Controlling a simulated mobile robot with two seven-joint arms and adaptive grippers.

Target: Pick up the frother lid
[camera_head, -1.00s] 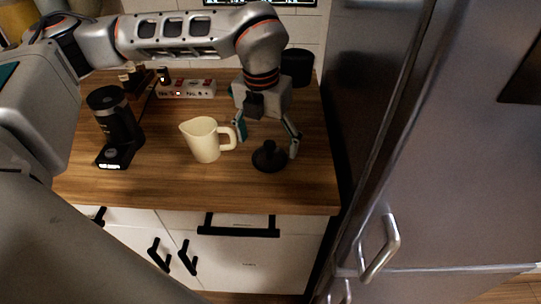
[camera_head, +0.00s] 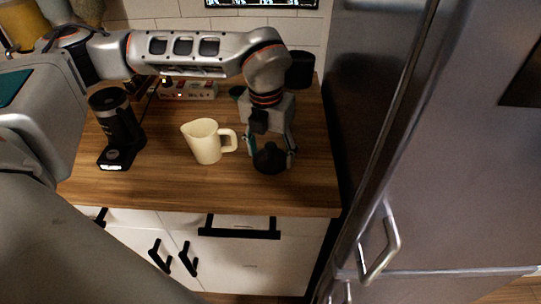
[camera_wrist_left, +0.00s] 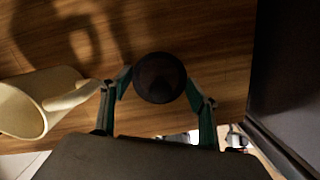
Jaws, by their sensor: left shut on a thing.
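The frother lid (camera_head: 270,160) is a black round piece with a knob on top, at the right part of the wooden counter. It also shows in the left wrist view as a dark disc (camera_wrist_left: 159,78) between the two fingers. My left gripper (camera_head: 270,152) points down over the lid and is shut on it, with a finger at each side. I cannot tell whether the lid is clear of the counter. My right gripper is not in view.
A cream pitcher (camera_head: 205,142) stands just left of the lid, its handle towards my gripper. A black frother base (camera_head: 118,125) stands further left. The refrigerator (camera_head: 450,180) closes off the right side. The front of the wooden counter (camera_head: 200,190) is bare.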

